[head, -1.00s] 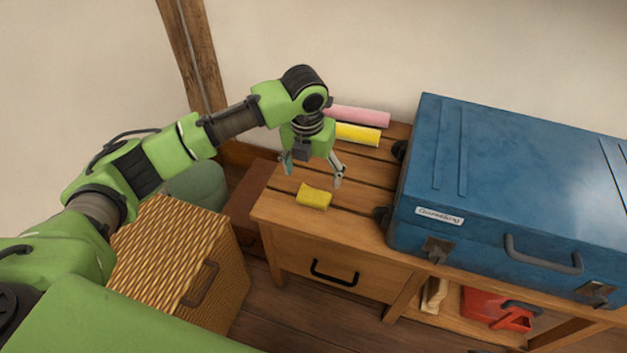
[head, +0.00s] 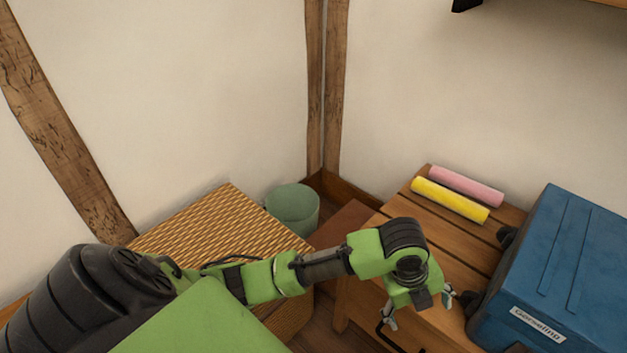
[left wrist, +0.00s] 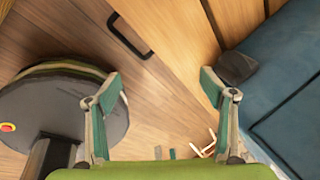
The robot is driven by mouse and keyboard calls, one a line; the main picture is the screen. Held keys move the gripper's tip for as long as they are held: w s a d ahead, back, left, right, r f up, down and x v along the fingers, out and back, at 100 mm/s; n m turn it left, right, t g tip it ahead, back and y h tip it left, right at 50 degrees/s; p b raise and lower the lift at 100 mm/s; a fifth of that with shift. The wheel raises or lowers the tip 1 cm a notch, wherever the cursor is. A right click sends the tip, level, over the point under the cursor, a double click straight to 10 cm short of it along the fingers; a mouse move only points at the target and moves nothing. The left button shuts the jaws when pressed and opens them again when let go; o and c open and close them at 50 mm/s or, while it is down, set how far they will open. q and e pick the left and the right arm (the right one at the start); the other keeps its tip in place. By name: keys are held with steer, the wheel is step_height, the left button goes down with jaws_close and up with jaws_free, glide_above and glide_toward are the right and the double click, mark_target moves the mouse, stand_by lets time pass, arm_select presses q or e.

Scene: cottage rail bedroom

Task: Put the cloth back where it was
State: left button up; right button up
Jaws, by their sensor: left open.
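The small yellow cloth is not visible in either current view; in the head view my left gripper and wrist cover part of the wooden bench top (head: 455,250). My left gripper (head: 420,313) points down near the bench's front edge, beside the blue suitcase (head: 570,265). In the left wrist view the fingers of the gripper (left wrist: 160,80) are spread wide with nothing between them. Below them are floor and the drawer front with a black handle (left wrist: 130,38). My right gripper is not in view.
A yellow roll (head: 450,200) and a pink roll (head: 466,185) lie at the back of the bench. A wicker box (head: 200,225) and a green bin (head: 293,207) stand to its left. The suitcase blocks the right side.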

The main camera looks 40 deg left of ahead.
arm_select(q)
steer(key=s+a+f+n+y, duration=0.1)
steer(key=s+a+f+n, duration=0.1)
steer(key=s+a+n, duration=0.4)
steer(key=s+a+f+n+t+y, duration=0.1)
steer(key=s+a+f+n, duration=0.2)
steer(key=s+a+n, duration=0.4)
steer(key=s+n, duration=0.5)
steer(key=n, duration=0.5)
steer(key=shift+s+a+y, duration=0.25)
steer(key=shift+y, duration=0.15)
steer(key=shift+f, duration=0.15)
